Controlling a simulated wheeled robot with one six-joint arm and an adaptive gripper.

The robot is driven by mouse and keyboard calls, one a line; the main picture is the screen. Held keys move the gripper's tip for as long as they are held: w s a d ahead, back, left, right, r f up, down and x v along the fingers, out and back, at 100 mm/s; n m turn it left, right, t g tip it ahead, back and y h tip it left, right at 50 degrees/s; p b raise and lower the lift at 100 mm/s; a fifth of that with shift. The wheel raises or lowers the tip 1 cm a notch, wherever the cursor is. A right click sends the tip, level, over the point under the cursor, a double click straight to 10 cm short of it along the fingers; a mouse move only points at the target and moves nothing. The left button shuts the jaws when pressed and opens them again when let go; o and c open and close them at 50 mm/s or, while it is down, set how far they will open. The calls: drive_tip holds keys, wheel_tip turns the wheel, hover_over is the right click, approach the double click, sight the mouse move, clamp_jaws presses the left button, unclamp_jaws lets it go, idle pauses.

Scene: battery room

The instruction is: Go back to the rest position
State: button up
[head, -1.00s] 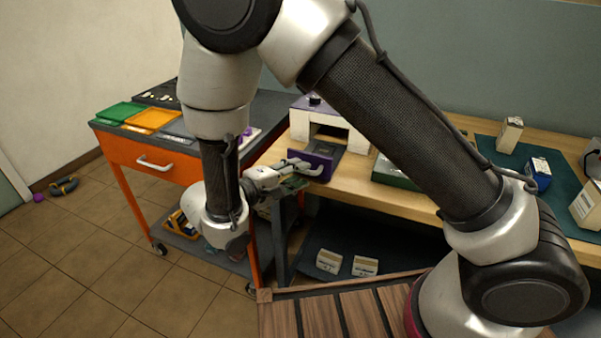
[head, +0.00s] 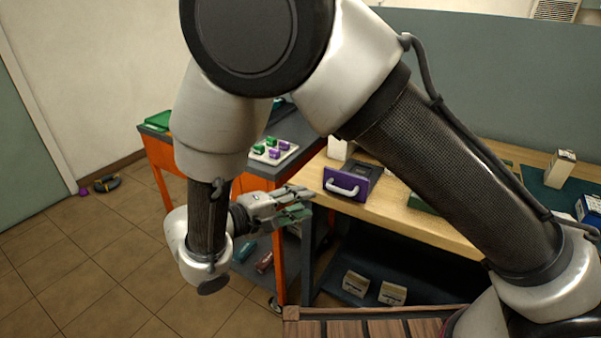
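My gripper (head: 308,203) hangs in front of the workbench, left of the purple drawer (head: 347,188). Its fingers point right, and I see nothing between them, but their opening is too small to judge. The drawer has a white handle and a dark inside, and it stands pulled out at the edge of the wooden bench (head: 421,222). My gripper appears apart from the handle. My arm crosses much of the view and hides the middle of the bench.
An orange cart (head: 158,160) stands at the left with a white tray (head: 283,157) of green and purple pieces on top. Two boxes (head: 392,293) sit on the shelf under the bench. A white box (head: 560,168) stands on the bench at the right. The tiled floor (head: 90,250) at the left is mostly clear.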

drive_tip(key=s+d+f+n+g, duration=0.3)
drive_tip(key=s+d+n+g, duration=0.1)
drive_tip(key=s+d+r+m+y, duration=0.2)
drive_tip(key=d+r+m+y, duration=0.2)
drive_tip(key=d+r, duration=0.3)
drive_tip(key=s+d+r+m+y, duration=0.3)
drive_tip(key=d+r, duration=0.4)
drive_tip(key=d, duration=0.8)
drive_tip(key=s+d+r+m+g+y, duration=0.1)
drive_tip(key=s+d+r+m+y, duration=0.2)
drive_tip(key=d+r+m+y, duration=0.2)
drive_tip(key=d+r, duration=0.3)
drive_tip(key=d, duration=0.3)
drive_tip(key=shift+d+y, duration=0.2)
drive_tip(key=shift+y, duration=0.1)
drive_tip(key=shift+s+d, duration=0.1)
